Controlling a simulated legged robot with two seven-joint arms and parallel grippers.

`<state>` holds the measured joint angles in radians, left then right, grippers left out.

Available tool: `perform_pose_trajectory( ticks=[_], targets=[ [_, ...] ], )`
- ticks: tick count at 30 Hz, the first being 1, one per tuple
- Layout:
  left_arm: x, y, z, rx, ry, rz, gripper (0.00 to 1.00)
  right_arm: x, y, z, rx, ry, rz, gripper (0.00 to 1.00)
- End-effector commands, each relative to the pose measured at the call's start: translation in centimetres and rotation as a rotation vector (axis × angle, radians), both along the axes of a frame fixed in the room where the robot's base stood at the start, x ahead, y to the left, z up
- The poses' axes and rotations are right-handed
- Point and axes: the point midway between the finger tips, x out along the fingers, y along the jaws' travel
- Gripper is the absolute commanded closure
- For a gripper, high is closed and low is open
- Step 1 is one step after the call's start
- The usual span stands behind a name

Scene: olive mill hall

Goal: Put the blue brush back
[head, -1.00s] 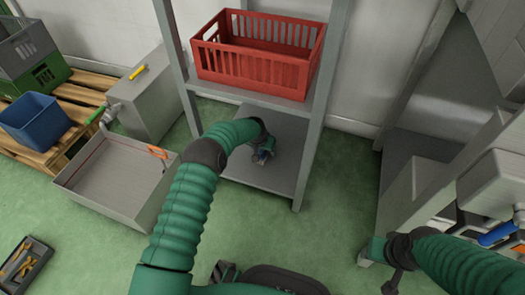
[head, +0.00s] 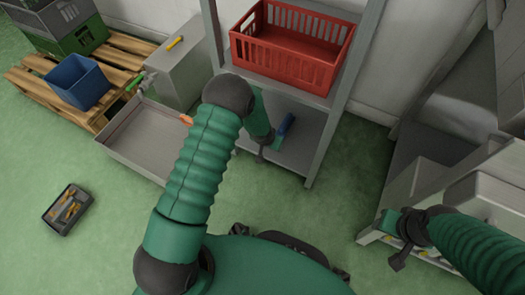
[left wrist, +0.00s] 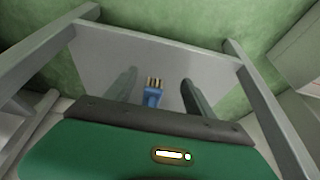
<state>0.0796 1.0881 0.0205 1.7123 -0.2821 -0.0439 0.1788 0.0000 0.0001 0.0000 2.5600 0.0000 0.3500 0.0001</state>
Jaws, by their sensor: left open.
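The blue brush (head: 287,124) lies on the lower grey shelf (head: 303,157) of the metal rack. The left wrist view shows its blue handle (left wrist: 152,97) and pale bristles, between my two fingers in the picture. My left gripper (head: 268,150) is at that shelf, just beside the brush in the head view; in the left wrist view the gripper (left wrist: 157,92) has its fingers wide apart, with gaps on both sides of the brush. My right gripper (head: 395,240) is at the right, by a grey bench; its jaw opening is unclear.
A red crate (head: 285,66) stands on the shelf above, close over my left forearm. Rack posts (head: 325,120) flank the lower shelf. A shallow grey tray (head: 135,160), a blue bin (head: 77,82) on a pallet and a dark tool tray (head: 68,209) are at the left. Green floor is open between.

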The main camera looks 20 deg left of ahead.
Motion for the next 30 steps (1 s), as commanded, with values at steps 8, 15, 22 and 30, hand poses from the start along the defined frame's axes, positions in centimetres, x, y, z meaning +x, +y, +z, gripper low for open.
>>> perform_pose_trajectory(
  ticks=[8,15,22,30],
  targets=[
    [-10.3,-1.1,17.0,0.022,0.075,0.024,0.38,0.0,0.0,-0.1,0.0,0.0,0.0,0.56],
    [-21.4,-2.4,22.4,-0.002,0.144,0.031,0.38,0.0,0.0,-0.1,0.0,0.0,0.0,0.56],
    [-22.9,-2.6,22.7,-0.007,0.156,0.03,0.38,0.0,0.0,-0.1,0.0,0.0,0.0,0.56],
    [-22.8,-2.6,24.1,-0.007,0.153,0.03,0.38,0.0,0.0,1.2,0.0,0.0,0.0,0.56]
  ],
)
